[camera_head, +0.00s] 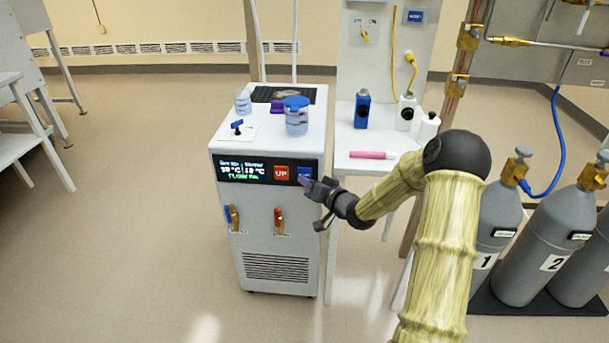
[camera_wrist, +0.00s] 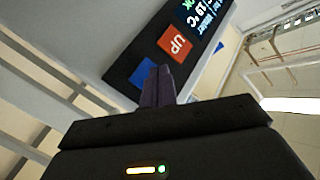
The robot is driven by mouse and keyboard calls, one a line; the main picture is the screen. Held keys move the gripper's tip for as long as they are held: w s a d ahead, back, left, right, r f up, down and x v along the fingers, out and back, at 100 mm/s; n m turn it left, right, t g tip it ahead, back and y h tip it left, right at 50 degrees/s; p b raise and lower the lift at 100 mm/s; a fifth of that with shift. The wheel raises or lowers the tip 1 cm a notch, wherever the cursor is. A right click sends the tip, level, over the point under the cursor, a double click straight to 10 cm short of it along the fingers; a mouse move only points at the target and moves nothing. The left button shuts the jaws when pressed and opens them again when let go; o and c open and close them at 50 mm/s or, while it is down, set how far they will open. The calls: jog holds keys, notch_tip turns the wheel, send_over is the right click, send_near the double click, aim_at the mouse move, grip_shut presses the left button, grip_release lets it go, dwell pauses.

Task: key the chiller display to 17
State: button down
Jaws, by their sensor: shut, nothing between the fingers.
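The white chiller (camera_head: 265,210) stands on the floor with a black display panel (camera_head: 240,171) across its upper front. Its screen shows two small temperature readings; the one visible in the wrist view (camera_wrist: 197,17) looks like 19 °C, and the other is too small to read surely. A red UP button (camera_head: 281,173) sits right of the readout, and a blue button (camera_head: 304,172) is right of that. My gripper (camera_head: 309,183) is shut and empty, its fingertips at the blue button. In the wrist view the fingers (camera_wrist: 157,85) partly cover the blue button (camera_wrist: 141,74); I cannot tell whether they touch it.
A lidded blue-topped beaker (camera_head: 297,119) and a small glass (camera_head: 243,103) stand on the chiller. Blue and red valve handles (camera_head: 279,219) stick out below the panel. A side table (camera_head: 345,160) with bottles and a pink marker is to the right. Grey gas cylinders (camera_head: 535,255) stand farther right.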

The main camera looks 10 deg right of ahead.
jog(key=shift+w, duration=0.25)
jog(key=shift+w+d, duration=0.2)
jog(key=shift+w, duration=0.15)
dwell(0.7)
jog(key=shift+s, duration=0.15)
jog(key=shift+s+a, duration=0.25)
jog(key=shift+s, duration=0.4)
jog(key=s, duration=0.1)
jog(key=s+a, duration=0.1)
jog(key=s, duration=0.2)
jog(key=shift+s+a, duration=0.3)
jog(key=shift+s, duration=0.05)
dwell(0.3)
dwell(2.5)
